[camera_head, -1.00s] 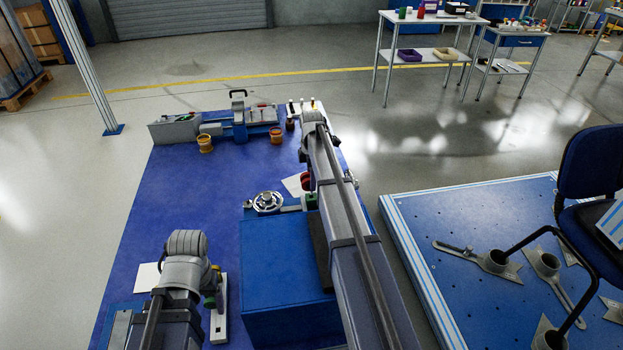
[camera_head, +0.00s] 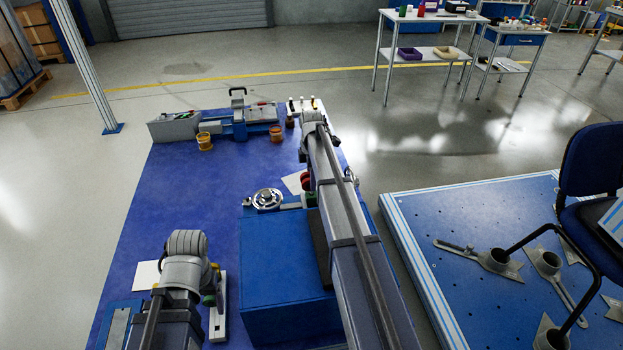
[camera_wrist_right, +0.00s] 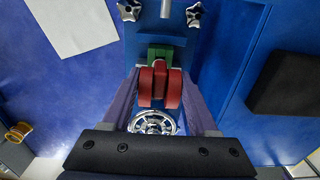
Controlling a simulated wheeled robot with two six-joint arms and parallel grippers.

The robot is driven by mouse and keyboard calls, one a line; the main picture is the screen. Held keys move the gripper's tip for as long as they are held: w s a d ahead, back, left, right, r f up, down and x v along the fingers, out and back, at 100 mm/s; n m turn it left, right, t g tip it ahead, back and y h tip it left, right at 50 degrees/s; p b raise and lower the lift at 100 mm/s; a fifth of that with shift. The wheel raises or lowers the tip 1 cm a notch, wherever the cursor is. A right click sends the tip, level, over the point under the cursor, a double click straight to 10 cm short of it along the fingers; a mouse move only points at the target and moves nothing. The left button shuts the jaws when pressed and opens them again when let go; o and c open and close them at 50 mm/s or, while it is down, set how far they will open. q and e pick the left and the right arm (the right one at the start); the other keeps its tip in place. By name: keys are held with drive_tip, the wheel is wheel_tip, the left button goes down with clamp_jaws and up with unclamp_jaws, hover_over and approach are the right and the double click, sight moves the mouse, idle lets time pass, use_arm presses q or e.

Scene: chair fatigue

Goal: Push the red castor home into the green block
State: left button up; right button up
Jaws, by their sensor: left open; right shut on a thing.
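The red castor (camera_wrist_right: 160,88) is between the two fingers of my right gripper (camera_wrist_right: 160,95), which is shut on it. The green block (camera_wrist_right: 168,53) is just beyond the castor in the right wrist view, and the two look close together. I cannot tell how deep the castor sits in it. In the head view the castor (camera_head: 304,180) and the block (camera_head: 311,199) show only partly beside my right arm. My left gripper (camera_head: 214,284) is open at the lower left; its fingers are mostly hidden by its wrist.
A silver handwheel (camera_wrist_right: 154,123) is close to the right gripper. A blue box (camera_head: 280,280) stands between my arms. A white sheet (camera_head: 147,275) lies by the left arm. Orange pots and a grey fixture (camera_head: 240,120) stand at the back. A blue chair (camera_head: 592,165) is at right.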

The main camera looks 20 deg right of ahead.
drive_tip(key=shift+f+b, duration=1)
drive_tip(key=shift+f, duration=0.05)
drive_tip(key=o, duration=1.3)
drive_tip(key=shift+o, duration=0.2)
drive_tip(key=shift+r, duration=0.1)
wheel_tip(320, 180, up, 8)
drive_tip(key=p, duration=0.8)
drive_tip(key=shift+f, duration=0.2)
wheel_tip(320, 180, down, 8)
drive_tip(key=b, duration=0.8)
drive_tip(key=shift+r, duration=0.35)
